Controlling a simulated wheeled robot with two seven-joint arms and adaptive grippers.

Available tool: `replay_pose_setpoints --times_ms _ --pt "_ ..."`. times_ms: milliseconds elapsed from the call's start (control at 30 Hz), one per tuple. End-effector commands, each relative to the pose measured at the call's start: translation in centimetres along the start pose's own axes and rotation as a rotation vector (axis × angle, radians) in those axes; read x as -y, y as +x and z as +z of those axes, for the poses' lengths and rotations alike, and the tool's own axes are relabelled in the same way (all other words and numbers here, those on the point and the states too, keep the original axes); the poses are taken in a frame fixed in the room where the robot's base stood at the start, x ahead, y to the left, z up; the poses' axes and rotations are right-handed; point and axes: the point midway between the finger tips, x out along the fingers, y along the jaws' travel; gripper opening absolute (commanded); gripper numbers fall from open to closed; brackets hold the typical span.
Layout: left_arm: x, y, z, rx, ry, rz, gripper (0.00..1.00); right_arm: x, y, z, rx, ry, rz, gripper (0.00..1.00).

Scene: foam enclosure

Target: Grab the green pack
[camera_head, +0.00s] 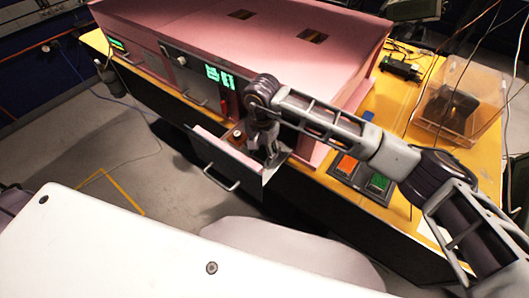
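A small green block (378,183), which looks like the green pack, sits in a dark frame on the yellow table, beside an orange block (346,164). My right gripper (271,155) points down at the right end of an open drawer (212,157) in the front of the pink enclosure. It is left of the green block and apart from it. The fingers are small and partly merge with the drawer, so their opening and anything between them cannot be made out. My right forearm passes above and behind the two blocks. My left gripper is not in view.
The pink enclosure (250,45) covers much of the yellow table (385,125). A clear orange-tinted bin (465,108) with a dark item stands at the right. A black device (400,68) and loose cables lie at the back right. The grey floor at left is mostly clear.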

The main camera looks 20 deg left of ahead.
Motion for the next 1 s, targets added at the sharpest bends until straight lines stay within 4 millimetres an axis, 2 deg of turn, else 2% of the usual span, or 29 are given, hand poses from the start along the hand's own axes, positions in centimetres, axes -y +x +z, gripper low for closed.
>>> replay_pose_setpoints --times_ms 33,200,267,667,1000 --pt "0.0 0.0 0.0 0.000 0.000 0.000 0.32 0.0 0.0 0.0 0.000 0.000 0.000 0.45" --pt "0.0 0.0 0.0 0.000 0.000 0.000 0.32 0.0 0.0 0.0 0.000 0.000 0.000 0.23" --pt "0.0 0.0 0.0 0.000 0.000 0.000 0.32 0.0 0.0 0.0 0.000 0.000 0.000 0.17" --pt "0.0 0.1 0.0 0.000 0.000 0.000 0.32 0.0 -0.5 0.0 0.000 0.000 -0.001 0.17" --pt "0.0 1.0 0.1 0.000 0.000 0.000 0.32 0.1 -3.5 -0.1 -0.002 -0.001 -0.002 0.17"
